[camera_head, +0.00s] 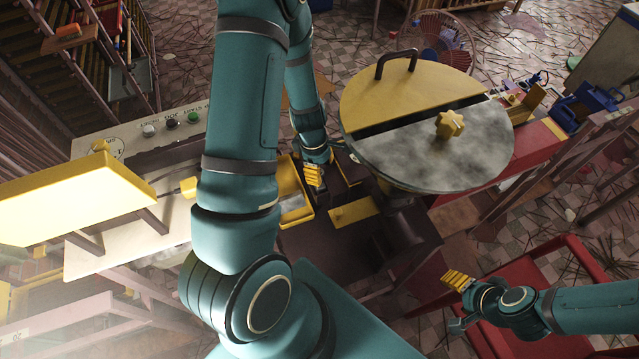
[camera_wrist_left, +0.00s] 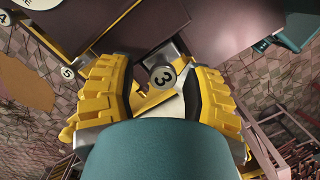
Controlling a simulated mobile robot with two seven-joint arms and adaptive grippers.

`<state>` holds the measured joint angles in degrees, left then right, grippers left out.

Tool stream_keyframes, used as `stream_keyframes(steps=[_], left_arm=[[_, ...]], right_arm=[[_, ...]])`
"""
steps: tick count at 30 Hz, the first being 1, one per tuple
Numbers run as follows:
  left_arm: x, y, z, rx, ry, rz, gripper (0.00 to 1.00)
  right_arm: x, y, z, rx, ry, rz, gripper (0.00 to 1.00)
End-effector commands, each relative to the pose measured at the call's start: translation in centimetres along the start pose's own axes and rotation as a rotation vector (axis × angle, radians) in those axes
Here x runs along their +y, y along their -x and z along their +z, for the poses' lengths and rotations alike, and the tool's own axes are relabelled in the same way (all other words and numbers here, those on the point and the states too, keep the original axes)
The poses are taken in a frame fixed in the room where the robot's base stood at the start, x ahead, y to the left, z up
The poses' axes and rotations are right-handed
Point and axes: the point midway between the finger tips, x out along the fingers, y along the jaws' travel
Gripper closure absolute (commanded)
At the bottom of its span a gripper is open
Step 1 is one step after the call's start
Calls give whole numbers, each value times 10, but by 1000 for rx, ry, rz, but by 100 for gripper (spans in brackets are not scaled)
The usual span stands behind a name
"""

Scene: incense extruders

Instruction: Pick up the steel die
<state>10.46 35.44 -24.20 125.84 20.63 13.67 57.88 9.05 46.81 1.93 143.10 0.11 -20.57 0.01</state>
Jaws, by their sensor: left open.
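My left gripper (camera_head: 318,168) points down beside a yellow tray (camera_head: 298,208) at the dark machine in the middle of the head view. In the left wrist view its two yellow ridged fingers (camera_wrist_left: 162,95) are open, with a gap between them. I cannot make out the steel die for certain; my arm and fingers hide part of this area. My right gripper (camera_head: 458,302) is at the lower right, apart from the machine, its fingers spread and empty.
A large round lid (camera_head: 420,165), half yellow and half grey, overhangs the machine to the right. A pale control panel (camera_head: 115,255) with buttons and a yellow slab (camera_head: 75,205) are at the left. A red frame (camera_head: 555,250) stands near my right arm.

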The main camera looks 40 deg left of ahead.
Motion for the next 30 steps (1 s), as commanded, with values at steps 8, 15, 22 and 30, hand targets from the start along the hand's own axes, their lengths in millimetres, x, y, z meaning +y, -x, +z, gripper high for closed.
stream_keyframes(steps=[8,15,22,30], left_arm=[[-4,-35,-4,0,0,-3,50],[-4,-37,-4,0,-1,-1,50],[-4,-37,-4,0,-1,-1,100],[-4,-37,-3,-1,-1,-1,100]], right_arm=[[2,-5,1,1,-1,0,39],[2,-5,1,1,-1,0,39],[2,-5,1,1,-1,0,39],[2,-5,1,1,-1,0,39]])
